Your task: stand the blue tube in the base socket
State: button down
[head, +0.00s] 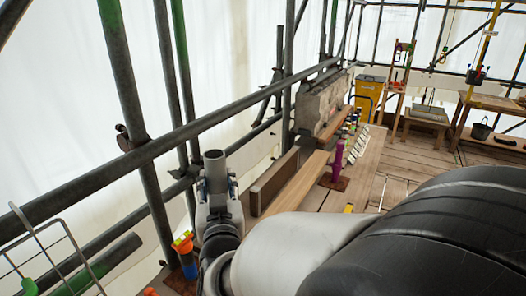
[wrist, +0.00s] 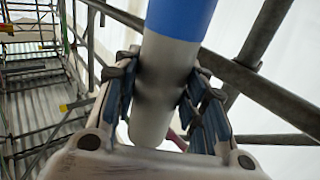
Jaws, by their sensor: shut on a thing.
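The blue tube shows in the wrist view as a grey end part (wrist: 160,85) and a blue band (wrist: 180,18) that runs out of the top edge. My gripper (wrist: 160,95) is shut on the grey part, with a blue-padded finger on each side. In the head view my gripper (head: 217,188) is at the left, with the tube's grey end (head: 214,168) standing up roughly upright between the fingers. The tube's other end is hidden in the head view. A purple tube (head: 338,156) stands upright on a brown plate (head: 333,182) to the right. I cannot make out an empty base socket.
Scaffold pipes (head: 150,150) cross close to the left of my gripper. An orange-topped blue item (head: 184,250) is just below left. A plank (head: 275,183) and a stone block (head: 322,104) lie beyond. Wooden floor (head: 400,160) is clear at the right.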

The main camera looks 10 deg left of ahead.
jog(key=shift+r, duration=0.2)
jog(key=c, duration=1.3)
grip_release()
jog(key=o, duration=0.4)
jog(key=shift+f, duration=0.1)
jog(key=shift+o, duration=0.2)
jog(key=shift+f, duration=0.25)
jog(key=o, duration=0.5)
jog(key=shift+r, duration=0.15)
jog(key=shift+o, duration=0.2)
jog(key=shift+f+b, duration=0.6)
jog(key=shift+b, duration=0.2)
